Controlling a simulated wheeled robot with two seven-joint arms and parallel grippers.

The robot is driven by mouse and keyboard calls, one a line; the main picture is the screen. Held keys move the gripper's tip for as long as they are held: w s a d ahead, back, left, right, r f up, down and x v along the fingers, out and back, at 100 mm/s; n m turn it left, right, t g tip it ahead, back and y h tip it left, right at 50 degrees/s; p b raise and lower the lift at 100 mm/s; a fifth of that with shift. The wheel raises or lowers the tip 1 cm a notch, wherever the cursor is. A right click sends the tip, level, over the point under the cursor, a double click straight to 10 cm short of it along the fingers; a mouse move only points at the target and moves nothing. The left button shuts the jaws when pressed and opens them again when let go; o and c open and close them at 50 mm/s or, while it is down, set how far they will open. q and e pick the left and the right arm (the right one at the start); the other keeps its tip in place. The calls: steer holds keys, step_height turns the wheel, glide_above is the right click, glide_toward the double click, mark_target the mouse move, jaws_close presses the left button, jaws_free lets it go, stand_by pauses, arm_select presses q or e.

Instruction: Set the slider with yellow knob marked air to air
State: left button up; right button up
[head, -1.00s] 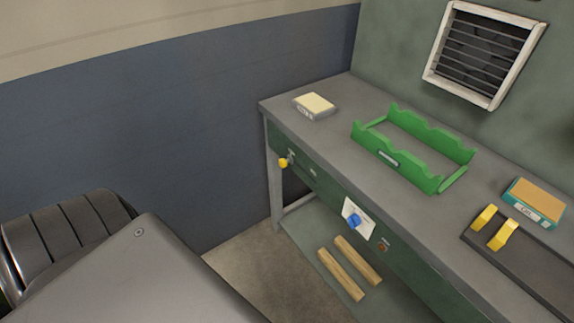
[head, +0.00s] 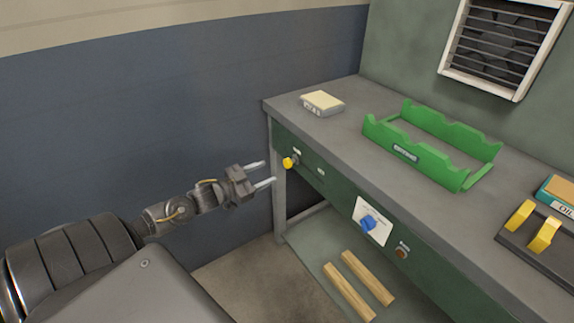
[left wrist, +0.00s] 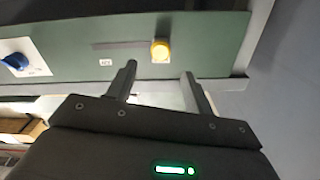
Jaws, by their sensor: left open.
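The yellow knob (head: 288,163) of the slider sits at the left end of the bench's green front panel. In the left wrist view the yellow knob (left wrist: 160,51) is at the right end of a dark horizontal slot (left wrist: 120,44), with a small label (left wrist: 105,62) below the slot; its lettering is too small to read. My left gripper (head: 268,173) is open and empty, just left of the knob and apart from it. In the left wrist view the knob shows ahead, between the left gripper's fingertips (left wrist: 158,70). My right gripper is not in view.
A blue knob (head: 368,223) on a white plate and a brown button (head: 402,252) are further along the panel. A green rack (head: 415,160), a small box (head: 322,103) and yellow handles (head: 543,234) are on the bench top. Wooden bars (head: 348,285) lie on the lower shelf.

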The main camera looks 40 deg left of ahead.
mark_target(285, 164)
arm_select(q)
steer(key=x, duration=0.9)
steer(key=shift+w, duration=0.15)
jaws_close()
